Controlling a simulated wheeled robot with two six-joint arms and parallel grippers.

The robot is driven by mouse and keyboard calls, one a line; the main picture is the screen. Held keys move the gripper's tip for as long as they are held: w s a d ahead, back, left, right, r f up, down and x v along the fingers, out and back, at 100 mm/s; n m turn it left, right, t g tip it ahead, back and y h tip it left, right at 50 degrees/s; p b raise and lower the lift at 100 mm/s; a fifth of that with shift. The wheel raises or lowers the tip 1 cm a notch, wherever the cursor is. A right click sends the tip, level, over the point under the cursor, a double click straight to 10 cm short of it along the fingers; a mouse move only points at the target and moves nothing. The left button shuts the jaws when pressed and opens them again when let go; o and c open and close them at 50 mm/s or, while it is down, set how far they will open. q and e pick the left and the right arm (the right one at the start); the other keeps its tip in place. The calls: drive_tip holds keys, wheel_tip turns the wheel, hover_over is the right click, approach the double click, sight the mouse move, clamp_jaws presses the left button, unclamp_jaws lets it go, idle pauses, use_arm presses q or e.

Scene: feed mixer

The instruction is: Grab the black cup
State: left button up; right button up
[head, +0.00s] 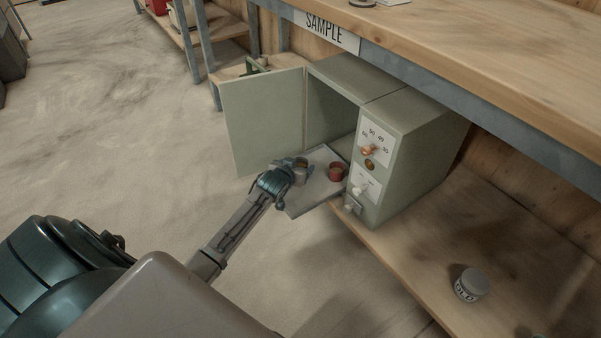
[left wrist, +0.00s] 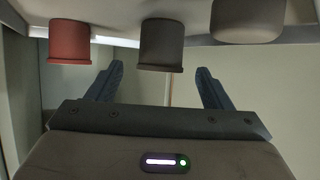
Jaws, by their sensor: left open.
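The black cup (left wrist: 161,45) shows dark grey in the left wrist view, centred just beyond and between my left fingertips. A red cup (left wrist: 69,43) is left of it there, and a pale grey rounded item (left wrist: 248,20) is right of it. In the head view the red cup (head: 337,172) stands on a light tray (head: 306,199) by the open cabinet. The black cup (head: 301,162) seems to be beside it, partly hidden by my left gripper (head: 284,176). In the left wrist view the left gripper (left wrist: 158,72) is open with nothing gripped. My right gripper is out of view.
The green-grey cabinet (head: 416,150) has its door (head: 262,121) swung open to the left and dials on its front. A wooden bench (head: 490,50) overhangs it. A lidded jar (head: 471,284) stands on the lower shelf (head: 445,240). Floor at left is clear.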

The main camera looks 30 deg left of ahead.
use_arm(q)
drive_tip(key=shift+w+a+f, duration=0.1)
drive_tip(key=shift+w+f, duration=0.1)
drive_tip(key=shift+w, duration=0.25)
drive_tip(key=c, duration=1.1)
drive_tip(key=shift+o, duration=0.2)
drive_tip(key=shift+r, duration=0.2)
